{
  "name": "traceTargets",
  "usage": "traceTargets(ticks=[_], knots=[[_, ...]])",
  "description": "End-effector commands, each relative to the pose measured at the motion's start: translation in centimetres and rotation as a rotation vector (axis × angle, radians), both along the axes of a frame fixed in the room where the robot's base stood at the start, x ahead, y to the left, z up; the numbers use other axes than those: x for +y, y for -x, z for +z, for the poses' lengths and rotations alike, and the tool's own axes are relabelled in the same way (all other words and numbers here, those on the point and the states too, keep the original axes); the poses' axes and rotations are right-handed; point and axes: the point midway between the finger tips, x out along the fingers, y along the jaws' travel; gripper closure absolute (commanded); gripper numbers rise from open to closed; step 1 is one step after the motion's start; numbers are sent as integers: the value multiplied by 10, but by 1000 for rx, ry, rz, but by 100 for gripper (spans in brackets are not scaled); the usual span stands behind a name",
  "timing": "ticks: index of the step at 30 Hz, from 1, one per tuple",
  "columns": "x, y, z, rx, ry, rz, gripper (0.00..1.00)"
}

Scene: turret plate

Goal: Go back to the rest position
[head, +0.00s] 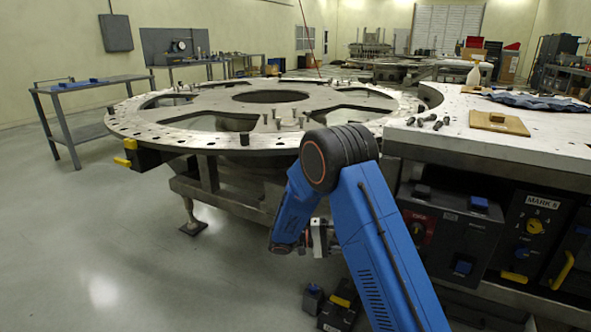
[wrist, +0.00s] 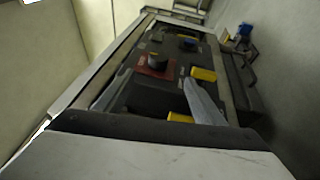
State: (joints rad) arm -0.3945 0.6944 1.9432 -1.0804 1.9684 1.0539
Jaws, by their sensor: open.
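My blue arm is folded low in front of the work table in the head view.
The work table (head: 450,125) at right bears a wooden block (head: 498,122), several dark bolts and a blue cloth (head: 541,103). Control boxes (head: 537,228) stand under it. Small dark boxes (head: 338,307) lie on the floor by my arm. The floor at left is clear.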

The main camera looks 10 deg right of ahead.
Motion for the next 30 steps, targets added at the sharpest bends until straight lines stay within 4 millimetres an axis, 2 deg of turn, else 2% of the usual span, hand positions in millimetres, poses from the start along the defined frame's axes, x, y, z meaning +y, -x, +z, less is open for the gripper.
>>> traceTargets(ticks=[6, 15, 22, 30], knots=[[-27, 33, 31, 8, -158, -75, 36], [-58, 90, 63, 17, -424, -157, 36], [-72, 135, 80, 2, -629, -181, 36], [-78, 186, 93, -37, -864, -171, 36]])
